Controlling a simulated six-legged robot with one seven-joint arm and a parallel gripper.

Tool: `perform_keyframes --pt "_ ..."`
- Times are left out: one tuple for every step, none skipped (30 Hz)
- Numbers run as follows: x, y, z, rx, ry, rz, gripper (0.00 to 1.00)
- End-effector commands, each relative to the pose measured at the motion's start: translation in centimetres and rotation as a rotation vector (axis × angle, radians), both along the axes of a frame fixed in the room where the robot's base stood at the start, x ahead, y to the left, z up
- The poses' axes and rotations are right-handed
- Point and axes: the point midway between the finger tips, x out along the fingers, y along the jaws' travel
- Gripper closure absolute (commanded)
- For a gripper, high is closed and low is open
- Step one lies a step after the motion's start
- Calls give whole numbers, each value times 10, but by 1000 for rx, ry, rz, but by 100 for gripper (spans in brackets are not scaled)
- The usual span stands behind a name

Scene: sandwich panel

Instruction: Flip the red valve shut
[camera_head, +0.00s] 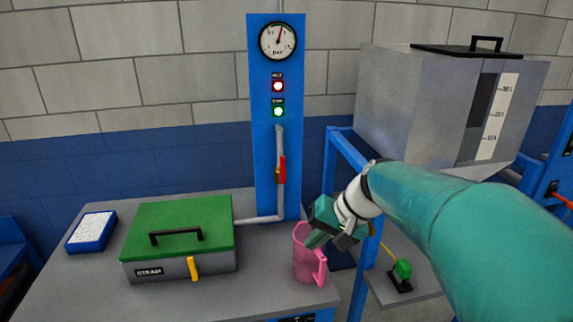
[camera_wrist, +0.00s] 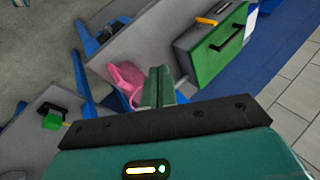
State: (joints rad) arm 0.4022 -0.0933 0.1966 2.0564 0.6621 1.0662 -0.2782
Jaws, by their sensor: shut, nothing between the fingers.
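The red valve (camera_head: 282,169) is a slim red lever on the grey vertical pipe, on the front of the blue panel in the head view. Its lever stands upright, in line with the pipe. I do not make it out in the wrist view. My gripper (camera_head: 318,228) is in front of the panel's lower right, below and to the right of the valve and apart from it. In the wrist view my gripper (camera_wrist: 159,84) has its fingers together with nothing between them. In the head view it overlaps the pink mug; I cannot tell whether they touch.
The pink mug (camera_head: 305,265) stands at the table's right edge and also shows in the wrist view (camera_wrist: 124,77). A green-lidded box (camera_head: 180,215) is left of the pipe. A blue frame (camera_head: 349,150) and a grey tank (camera_head: 420,100) stand right. The panel has a gauge (camera_head: 278,41).

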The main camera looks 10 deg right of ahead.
Motion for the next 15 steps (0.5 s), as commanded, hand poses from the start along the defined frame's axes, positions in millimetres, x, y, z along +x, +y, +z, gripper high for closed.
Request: perform_keyframes --pt "20 -7 -4 67 10 -18 100" --pt "31 -10 -5 109 8 -28 100" --pt "46 -16 -6 165 3 -40 100" --pt "57 -19 -7 209 -1 -49 100" --pt "68 -24 -7 252 -7 -58 100" --pt "83 -32 -8 311 -18 -75 100" --pt "94 -39 -8 356 -28 -86 100" --pt "105 -46 -9 401 -39 -99 100" --pt "119 -57 -9 462 -58 -118 100" --pt "129 -66 -9 507 -74 -132 100" --pt "139 -77 -10 553 -92 -148 100" --pt "152 -91 -10 613 -119 -169 100" --pt "160 -102 -11 658 -139 -187 100" --pt "168 -114 -11 701 -162 -203 100" --pt "178 -130 -11 754 -192 -227 100"
